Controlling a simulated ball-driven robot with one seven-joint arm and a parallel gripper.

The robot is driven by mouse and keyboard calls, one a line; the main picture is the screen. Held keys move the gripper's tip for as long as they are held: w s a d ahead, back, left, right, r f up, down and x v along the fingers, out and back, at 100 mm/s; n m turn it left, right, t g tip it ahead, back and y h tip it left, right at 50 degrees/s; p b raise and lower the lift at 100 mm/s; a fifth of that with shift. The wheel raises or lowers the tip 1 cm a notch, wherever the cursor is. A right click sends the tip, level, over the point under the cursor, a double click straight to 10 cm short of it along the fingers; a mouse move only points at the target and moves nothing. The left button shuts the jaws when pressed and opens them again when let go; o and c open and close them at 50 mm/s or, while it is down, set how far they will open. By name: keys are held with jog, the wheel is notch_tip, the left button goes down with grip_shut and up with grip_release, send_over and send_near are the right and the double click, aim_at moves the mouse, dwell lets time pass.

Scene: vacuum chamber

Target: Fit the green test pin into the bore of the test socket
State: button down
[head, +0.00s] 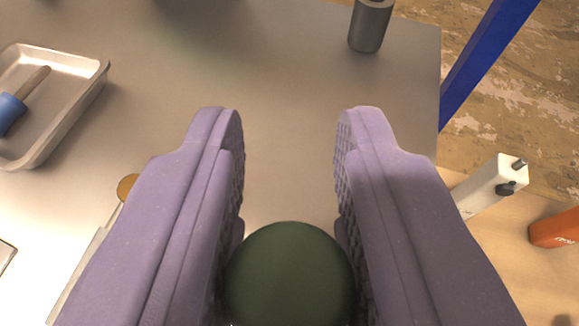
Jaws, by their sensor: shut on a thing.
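My gripper (290,118) has two purple padded fingers reaching forward over a grey table. It is shut on the green test pin (290,280), whose dark green rounded end shows between the fingers at the bottom of the picture. The rest of the pin is hidden below that end and by the fingers. I cannot make out a test socket with a bore for certain. A dark shape at the top edge is cut off.
A metal tray (62,130) holding a blue-handled tool (15,108) lies at left. A dark grey cylinder (370,25) stands near the table's right edge. A blue post (485,60) and a white block (492,185) are beyond the right.

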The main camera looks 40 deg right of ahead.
jog(key=shift+f+b, duration=2.3)
jog(key=shift+f, duration=0.05)
jog(key=shift+f, duration=0.1)
jog(key=shift+f+b, duration=0.45)
jog(key=shift+b, duration=0.2)
jog(key=c, duration=0.8)
grip_release()
jog(key=shift+o, duration=0.2)
jog(key=p+v, duration=0.2)
jog(key=v, duration=0.6)
